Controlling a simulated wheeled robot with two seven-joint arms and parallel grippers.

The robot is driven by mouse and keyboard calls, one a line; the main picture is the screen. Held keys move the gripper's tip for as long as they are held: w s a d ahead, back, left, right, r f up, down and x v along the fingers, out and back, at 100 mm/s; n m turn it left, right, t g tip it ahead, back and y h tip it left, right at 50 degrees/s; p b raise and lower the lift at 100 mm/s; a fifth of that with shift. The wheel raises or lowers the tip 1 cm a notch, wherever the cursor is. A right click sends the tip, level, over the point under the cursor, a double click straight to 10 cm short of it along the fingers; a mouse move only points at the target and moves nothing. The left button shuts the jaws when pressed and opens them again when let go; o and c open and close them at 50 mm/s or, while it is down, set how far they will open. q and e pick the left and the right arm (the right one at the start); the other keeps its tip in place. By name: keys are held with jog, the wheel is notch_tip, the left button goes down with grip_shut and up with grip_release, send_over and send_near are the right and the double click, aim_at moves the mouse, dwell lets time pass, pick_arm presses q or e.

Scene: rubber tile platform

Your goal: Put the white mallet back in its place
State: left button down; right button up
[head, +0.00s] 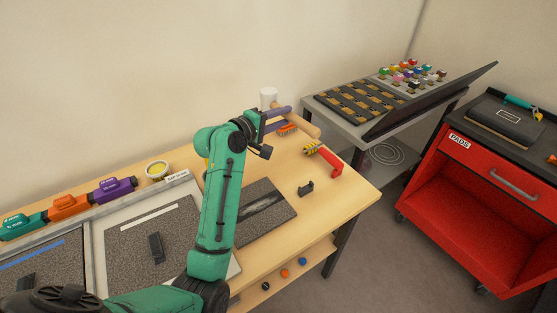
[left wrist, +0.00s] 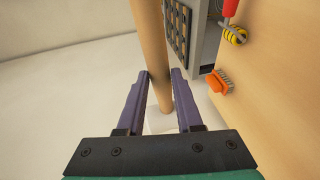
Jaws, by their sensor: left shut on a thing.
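The white mallet has a white cylindrical head (head: 268,97) and a pale wooden handle (head: 303,125). It is above the far edge of the wooden table, with the handle slanting down to the right in the head view. My left gripper (head: 279,113) has purple fingers and is shut on the handle, close to the head. In the left wrist view the handle (left wrist: 152,40) runs between the fingers (left wrist: 158,92), and the white head (left wrist: 160,123) is partly hidden behind the gripper. My right gripper is not in view.
An orange brush (head: 287,130), a yellow-and-black tool with a red handle (head: 328,160) and a black bracket (head: 305,188) are on the table. Grey speckled tiles (head: 140,232) lie nearer. A side table with a slotted tray (head: 360,102) and a red cart (head: 480,190) stand right.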

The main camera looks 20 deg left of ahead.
pick_arm(q)
notch_tip(320, 180, down, 19)
jog(key=shift+r+b, duration=0.15)
jog(key=shift+b, duration=0.3)
jog(key=c, duration=0.6)
grip_release()
jog(key=shift+o, duration=0.2)
jog(key=shift+f, duration=0.25)
jog(key=b+v, duration=0.1)
jog(key=v, duration=0.3)
jog(key=b+v, duration=0.1)
jog(key=v, duration=0.4)
jog(key=b+v, duration=0.1)
jog(key=v, duration=0.4)
jog(key=shift+a, duration=0.5)
